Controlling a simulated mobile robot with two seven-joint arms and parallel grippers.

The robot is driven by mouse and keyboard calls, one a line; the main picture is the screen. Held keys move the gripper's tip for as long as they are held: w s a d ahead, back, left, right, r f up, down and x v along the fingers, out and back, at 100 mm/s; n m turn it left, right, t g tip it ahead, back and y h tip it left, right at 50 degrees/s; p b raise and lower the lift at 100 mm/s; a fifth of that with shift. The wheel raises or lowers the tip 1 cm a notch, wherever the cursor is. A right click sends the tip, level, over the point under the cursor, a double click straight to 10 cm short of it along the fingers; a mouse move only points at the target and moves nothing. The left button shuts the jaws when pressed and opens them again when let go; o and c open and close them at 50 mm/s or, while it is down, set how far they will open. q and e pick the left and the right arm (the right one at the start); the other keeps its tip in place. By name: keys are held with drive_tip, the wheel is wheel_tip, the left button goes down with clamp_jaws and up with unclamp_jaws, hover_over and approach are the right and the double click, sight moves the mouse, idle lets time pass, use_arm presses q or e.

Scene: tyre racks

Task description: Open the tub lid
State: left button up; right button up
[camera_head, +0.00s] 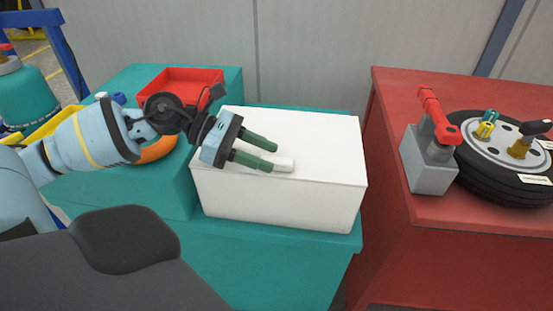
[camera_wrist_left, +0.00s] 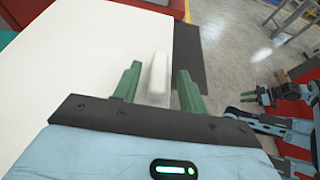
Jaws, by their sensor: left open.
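The white tub (camera_head: 275,205) stands on the teal bench with its flat white lid (camera_head: 310,135) lying closed on top. A small white bar handle (camera_head: 283,164) rises from the lid near its front edge. My left gripper (camera_head: 273,158) is open over the lid, its green fingers at the handle. In the left wrist view the handle (camera_wrist_left: 158,72) shows between the two fingers, nearer the left one; I cannot tell if they touch it. My right gripper (camera_wrist_left: 257,97) shows small at the right of the left wrist view, away from the tub; its jaw state is unclear.
A red tray (camera_head: 180,82) and an orange ring (camera_head: 158,149) are on the teal bench (camera_head: 285,250) left of the tub. Right, across a narrow gap, a red bench (camera_head: 440,225) holds a tyre (camera_head: 490,185) and a grey block with a red handle (camera_head: 427,160).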

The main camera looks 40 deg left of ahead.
sight(275, 159)
use_arm(q)
drive_tip(key=shift+x, duration=1.65)
clamp_jaws()
